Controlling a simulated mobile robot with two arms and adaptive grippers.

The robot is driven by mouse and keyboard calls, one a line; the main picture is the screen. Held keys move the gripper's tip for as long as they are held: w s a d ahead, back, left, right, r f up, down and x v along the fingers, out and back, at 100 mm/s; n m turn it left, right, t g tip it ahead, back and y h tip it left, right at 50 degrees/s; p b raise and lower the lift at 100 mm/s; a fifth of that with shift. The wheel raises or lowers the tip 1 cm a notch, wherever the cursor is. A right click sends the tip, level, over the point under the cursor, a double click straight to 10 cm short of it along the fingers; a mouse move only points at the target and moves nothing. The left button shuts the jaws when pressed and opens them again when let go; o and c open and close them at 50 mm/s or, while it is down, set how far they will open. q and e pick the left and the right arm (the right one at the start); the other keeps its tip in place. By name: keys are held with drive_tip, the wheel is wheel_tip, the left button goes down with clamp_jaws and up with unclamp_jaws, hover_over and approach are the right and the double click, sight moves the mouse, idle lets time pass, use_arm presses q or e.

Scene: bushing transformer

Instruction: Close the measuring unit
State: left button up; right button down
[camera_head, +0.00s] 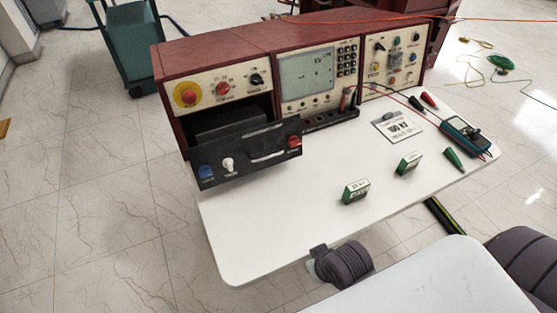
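The measuring unit is a dark red cabinet (215,50) at the back of the white table, with cream control panels. Its lower left compartment is open. A black drawer (228,166) sticks out of it toward the front, with a dark interior showing behind its front panel. The front carries a pale handle (266,156), a blue knob (206,171), a white knob (228,163) and a red knob (294,141). Neither of my grippers is in view.
The white table (265,235) is clear at its front left. A dark ribbed object (343,264) is at the front edge.

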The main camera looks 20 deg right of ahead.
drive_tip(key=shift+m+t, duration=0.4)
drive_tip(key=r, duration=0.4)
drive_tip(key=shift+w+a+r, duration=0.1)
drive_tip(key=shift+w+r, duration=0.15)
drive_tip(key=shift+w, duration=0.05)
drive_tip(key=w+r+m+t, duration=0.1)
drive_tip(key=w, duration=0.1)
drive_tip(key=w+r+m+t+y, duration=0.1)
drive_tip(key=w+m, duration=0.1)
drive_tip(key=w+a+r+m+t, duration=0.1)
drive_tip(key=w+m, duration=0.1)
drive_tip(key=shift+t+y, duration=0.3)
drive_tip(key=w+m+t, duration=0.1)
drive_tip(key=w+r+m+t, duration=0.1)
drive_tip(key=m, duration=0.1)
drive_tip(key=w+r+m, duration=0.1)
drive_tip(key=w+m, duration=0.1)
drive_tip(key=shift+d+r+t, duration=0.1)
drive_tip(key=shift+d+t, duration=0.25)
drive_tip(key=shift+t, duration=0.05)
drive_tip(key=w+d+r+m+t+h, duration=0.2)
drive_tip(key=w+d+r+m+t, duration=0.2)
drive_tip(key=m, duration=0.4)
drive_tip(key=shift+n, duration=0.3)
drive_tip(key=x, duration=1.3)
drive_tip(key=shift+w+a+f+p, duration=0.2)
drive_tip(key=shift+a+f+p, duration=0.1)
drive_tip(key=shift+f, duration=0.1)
